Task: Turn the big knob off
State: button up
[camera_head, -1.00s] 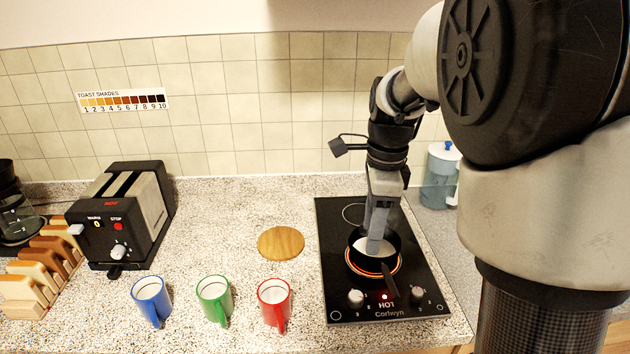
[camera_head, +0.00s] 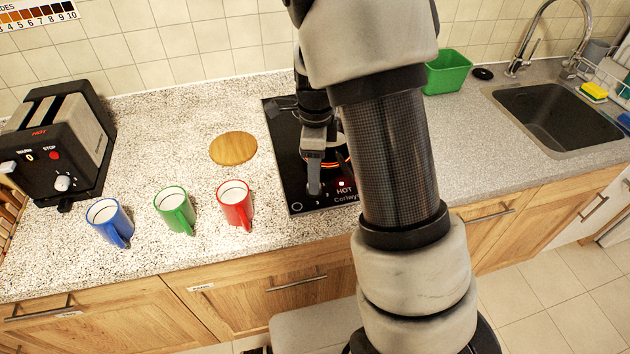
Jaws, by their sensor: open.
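The black cooktop (camera_head: 283,135) is at the centre, partly hidden by my arm. Its red indicator light (camera_head: 342,183) is lit beside the word HOT, and part of an orange-glowing ring (camera_head: 330,163) shows. My gripper (camera_head: 314,190) is open and points down over the front left of the cooktop, where the left knob is. That knob is hidden behind the fingers, so I cannot tell whether they touch it. The other knob and most of the pan are hidden by my arm.
Red (camera_head: 234,205), green (camera_head: 175,210) and blue (camera_head: 110,222) mugs stand left of the cooktop. A round wooden board (camera_head: 233,148) lies behind them. A toaster (camera_head: 60,145) is far left. A green tub (camera_head: 447,72) and a sink (camera_head: 555,115) are right.

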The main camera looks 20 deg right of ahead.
jog(key=shift+s+f, duration=0.1)
jog(key=shift+f, duration=1.45)
jog(key=shift+c, duration=0.3)
jog(key=c, duration=1)
